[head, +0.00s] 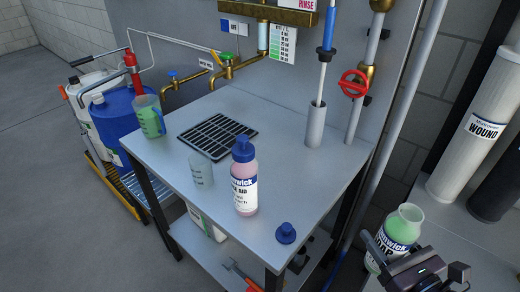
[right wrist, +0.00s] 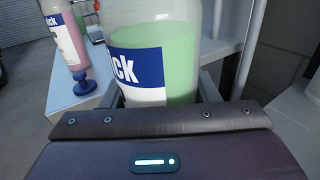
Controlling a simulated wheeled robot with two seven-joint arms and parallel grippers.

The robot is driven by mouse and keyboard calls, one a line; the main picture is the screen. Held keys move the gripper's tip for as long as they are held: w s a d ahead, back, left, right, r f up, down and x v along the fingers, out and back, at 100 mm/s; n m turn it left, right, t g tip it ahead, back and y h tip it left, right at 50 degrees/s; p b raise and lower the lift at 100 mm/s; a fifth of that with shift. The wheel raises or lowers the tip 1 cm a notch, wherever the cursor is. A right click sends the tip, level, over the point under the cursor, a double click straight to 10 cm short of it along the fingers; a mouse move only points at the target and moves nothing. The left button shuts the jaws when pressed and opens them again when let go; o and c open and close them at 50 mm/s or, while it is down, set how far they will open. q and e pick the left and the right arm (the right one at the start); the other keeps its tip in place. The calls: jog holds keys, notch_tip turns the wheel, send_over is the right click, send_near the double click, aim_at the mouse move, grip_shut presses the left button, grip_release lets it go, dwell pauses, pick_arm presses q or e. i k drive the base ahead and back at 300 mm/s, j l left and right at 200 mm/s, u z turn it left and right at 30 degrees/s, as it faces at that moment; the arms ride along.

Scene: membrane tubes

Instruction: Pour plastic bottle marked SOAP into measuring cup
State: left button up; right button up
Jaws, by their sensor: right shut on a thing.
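The open plastic bottle (head: 402,226) holds green liquid, and its partly hidden label ends in "OAP". My right gripper (head: 384,252) is shut on it at the lower right of the head view, off the table's right side. In the right wrist view the bottle (right wrist: 150,50) stands near upright between the fingers, its top cut off. A small clear measuring cup (head: 201,170) stands on the table (head: 285,170), apart from the bottle. A larger jug with green contents (head: 151,116) stands at the table's left corner. My left gripper is not in view.
A capped pink bottle (head: 244,180) stands right of the clear cup. A loose blue cap (head: 286,233) lies near the table's front corner. A black drain grate (head: 217,136) and a grey tube holder (head: 315,126) are behind.

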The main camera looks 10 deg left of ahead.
aim_at(199, 161)
jog(key=k+j+z, duration=0.1)
jog(key=j, duration=0.35)
jog(key=k+j+z, duration=0.1)
jog(key=j, duration=0.35)
jog(key=k+j+z, duration=0.1)
jog(key=j, duration=0.35)
jog(key=k+j+z, duration=0.1)
jog(key=j, duration=0.35)
